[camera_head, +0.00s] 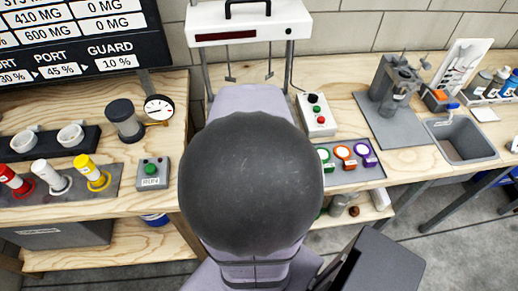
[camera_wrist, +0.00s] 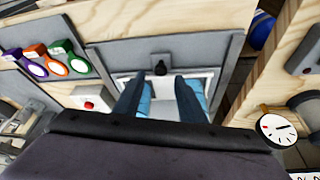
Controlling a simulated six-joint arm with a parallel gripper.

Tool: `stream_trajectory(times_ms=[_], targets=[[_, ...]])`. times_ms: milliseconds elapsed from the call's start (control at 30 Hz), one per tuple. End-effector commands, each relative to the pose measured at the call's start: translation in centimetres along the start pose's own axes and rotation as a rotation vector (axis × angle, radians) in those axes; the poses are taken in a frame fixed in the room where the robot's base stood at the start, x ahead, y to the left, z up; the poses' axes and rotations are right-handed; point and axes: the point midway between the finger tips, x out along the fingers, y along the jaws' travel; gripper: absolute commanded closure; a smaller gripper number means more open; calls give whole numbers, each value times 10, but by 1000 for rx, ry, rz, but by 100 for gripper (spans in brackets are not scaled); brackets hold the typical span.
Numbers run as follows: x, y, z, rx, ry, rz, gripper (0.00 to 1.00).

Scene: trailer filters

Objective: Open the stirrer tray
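In the wrist view, a grey panel (camera_wrist: 120,55) with a pale inner part (camera_wrist: 205,75) and a black knob (camera_wrist: 160,67) lies ahead of my gripper; I take this to be the stirrer tray. My gripper (camera_wrist: 159,84) is open. Its two dark fingers with light blue inner faces stand apart, and the knob shows in the gap just beyond their tips. I cannot tell how near the tips are in depth. No contact is visible. In the head view my arm's dark rounded part hides both the gripper and the tray.
Green, orange and purple caps (camera_head: 343,153) sit in a tray to the right. A box with a red button (camera_head: 317,115) stands behind them. A RUN button box (camera_head: 152,173) and a gauge (camera_head: 158,107) are at left. A white unit (camera_head: 248,22) stands behind my arm.

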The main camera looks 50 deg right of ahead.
Motion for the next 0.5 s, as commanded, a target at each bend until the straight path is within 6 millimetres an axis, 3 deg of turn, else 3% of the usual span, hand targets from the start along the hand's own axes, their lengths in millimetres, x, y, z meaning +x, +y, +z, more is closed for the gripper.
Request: stream_trajectory(times_ms=[200,500], targets=[[-28,0,-2,-1,1,-1,63],[-34,0,0,-1,-1,-1,63]])
